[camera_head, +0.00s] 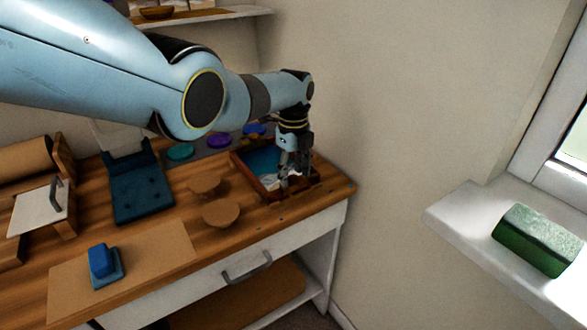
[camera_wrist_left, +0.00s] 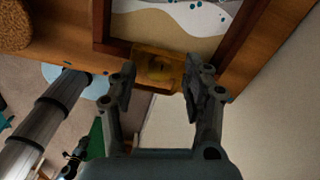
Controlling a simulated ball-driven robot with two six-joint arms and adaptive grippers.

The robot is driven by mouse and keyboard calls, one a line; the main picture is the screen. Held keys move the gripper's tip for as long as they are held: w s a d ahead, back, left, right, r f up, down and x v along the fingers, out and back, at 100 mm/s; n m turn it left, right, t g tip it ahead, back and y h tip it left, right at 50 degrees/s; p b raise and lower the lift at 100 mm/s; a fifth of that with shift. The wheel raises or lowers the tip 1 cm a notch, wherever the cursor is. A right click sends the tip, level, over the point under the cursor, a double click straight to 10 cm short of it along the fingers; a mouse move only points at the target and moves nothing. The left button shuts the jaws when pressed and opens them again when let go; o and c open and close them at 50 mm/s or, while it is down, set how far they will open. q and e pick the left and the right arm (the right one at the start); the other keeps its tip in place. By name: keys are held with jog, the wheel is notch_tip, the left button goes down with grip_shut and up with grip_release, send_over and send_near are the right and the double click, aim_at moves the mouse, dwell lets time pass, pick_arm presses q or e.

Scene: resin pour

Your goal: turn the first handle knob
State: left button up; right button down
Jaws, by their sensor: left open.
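My left gripper (camera_head: 293,168) points down at the right front part of the wood-framed tray (camera_head: 247,179), which has a blue and white inside. In the left wrist view the open jaws (camera_wrist_left: 160,88) stand on either side of an amber knob (camera_wrist_left: 158,66) at the outer edge of the tray's frame (camera_wrist_left: 228,55). I cannot tell whether the fingers touch the knob. In the head view the gripper hides the knob. My right gripper does not clearly show.
Two round brown pieces (camera_head: 221,212) lie left of the tray. A dark blue board (camera_head: 140,190) and a blue block (camera_head: 101,260) are farther left. A wall stands right of the table. A green-and-white block (camera_head: 538,240) sits on the windowsill.

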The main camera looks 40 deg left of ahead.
aim_at(293, 176)
pick_arm(q)
jog(key=shift+r, duration=0.1)
notch_tip(293, 176, up, 12)
dwell(0.4)
jog(key=shift+f, duration=0.2)
